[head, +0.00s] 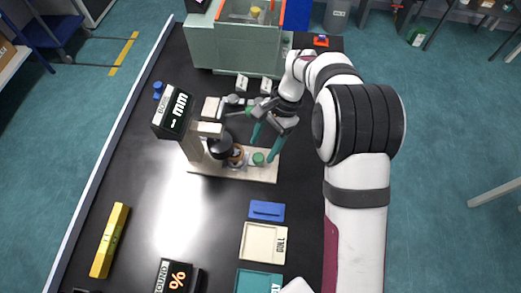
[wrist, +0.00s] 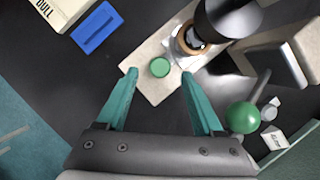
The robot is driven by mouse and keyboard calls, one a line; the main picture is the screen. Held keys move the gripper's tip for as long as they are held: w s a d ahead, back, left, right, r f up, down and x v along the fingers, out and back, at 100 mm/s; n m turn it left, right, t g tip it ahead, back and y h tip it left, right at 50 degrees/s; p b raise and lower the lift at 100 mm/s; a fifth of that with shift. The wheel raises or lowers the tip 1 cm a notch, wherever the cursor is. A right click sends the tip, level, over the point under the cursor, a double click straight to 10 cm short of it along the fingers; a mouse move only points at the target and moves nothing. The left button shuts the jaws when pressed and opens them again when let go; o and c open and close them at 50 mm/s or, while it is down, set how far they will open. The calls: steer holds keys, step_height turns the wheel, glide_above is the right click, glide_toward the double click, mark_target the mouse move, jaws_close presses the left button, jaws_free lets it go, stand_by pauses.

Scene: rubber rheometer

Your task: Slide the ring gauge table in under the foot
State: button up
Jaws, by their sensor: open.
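The gauge stand has a cream base plate (head: 205,170) and a display reading "mm" (head: 176,112). Its black foot (head: 220,146) hangs over the plate and also shows in the wrist view (wrist: 228,16). A copper-coloured ring (head: 236,155), apparently the ring gauge table, sits on the plate beside the foot. In the wrist view the foot partly covers the ring (wrist: 181,49). A round green knob (head: 258,159) stands on the plate near the ring. My gripper (wrist: 159,75) is open, with its teal fingertips on either side of the knob (wrist: 160,67), apparently not touching it.
A blue block (head: 267,211) and a cream "DULL" tray (head: 262,245) lie in front of the plate. A green ball (wrist: 242,117) on a lever is right of my fingers in the wrist view. A yellow level (head: 109,240) lies front left. The table's left middle is clear.

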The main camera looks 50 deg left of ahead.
mark_target(258, 157)
steer(key=shift+x, duration=1.75)
jaws_close()
